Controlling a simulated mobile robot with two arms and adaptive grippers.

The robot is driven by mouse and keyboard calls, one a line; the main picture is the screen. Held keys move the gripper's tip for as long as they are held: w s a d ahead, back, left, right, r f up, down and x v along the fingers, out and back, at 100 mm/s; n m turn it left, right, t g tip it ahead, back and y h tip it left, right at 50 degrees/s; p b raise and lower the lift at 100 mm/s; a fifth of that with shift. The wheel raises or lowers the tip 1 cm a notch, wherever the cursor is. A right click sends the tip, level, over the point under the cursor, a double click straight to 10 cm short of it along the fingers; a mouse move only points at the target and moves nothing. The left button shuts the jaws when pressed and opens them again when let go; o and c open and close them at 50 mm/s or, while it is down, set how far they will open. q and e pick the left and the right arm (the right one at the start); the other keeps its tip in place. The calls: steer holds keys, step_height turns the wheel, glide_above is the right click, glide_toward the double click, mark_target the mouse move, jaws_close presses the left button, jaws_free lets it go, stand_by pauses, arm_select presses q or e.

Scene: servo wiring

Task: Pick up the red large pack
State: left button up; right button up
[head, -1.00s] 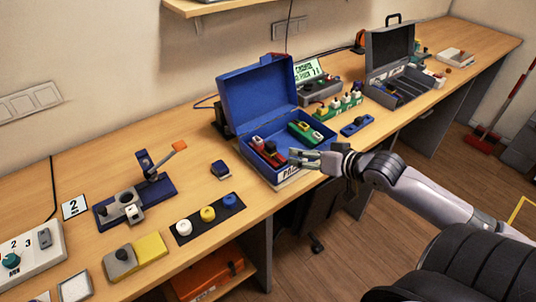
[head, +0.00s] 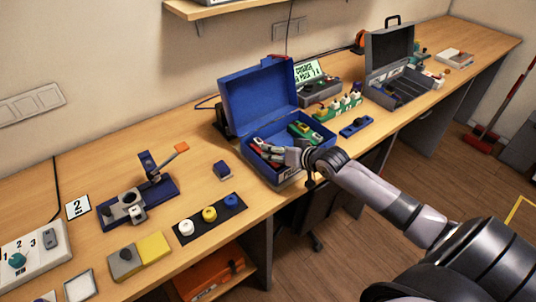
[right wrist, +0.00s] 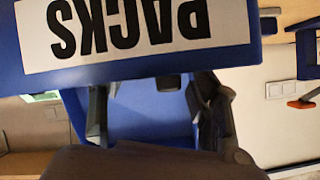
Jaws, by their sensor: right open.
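The open blue box (head: 262,100) stands on the bench, its lid raised at the back. Red packs (head: 258,145) lie in its left part, largely covered by my right gripper; I cannot tell which is the large one. Green packs (head: 303,131) lie in its right part. My right gripper (head: 273,152) is open, over the left front of the box, close to the red packs. I cannot tell whether it touches one. In the right wrist view, its two dark fingers (right wrist: 150,95) are spread apart beneath the box's "PACKS" label (right wrist: 120,30). No pack is clear there. My left gripper is not in view.
A blue connector piece (head: 356,127) and an open grey case (head: 405,90) stand to the right.

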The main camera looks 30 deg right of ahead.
steer(key=shift+x, duration=1.55)
steer(key=shift+s+r, duration=0.1)
steer(key=shift+c, duration=0.2)
steer(key=shift+c, duration=0.6)
jaws_close()
steer(key=shift+d, duration=0.1)
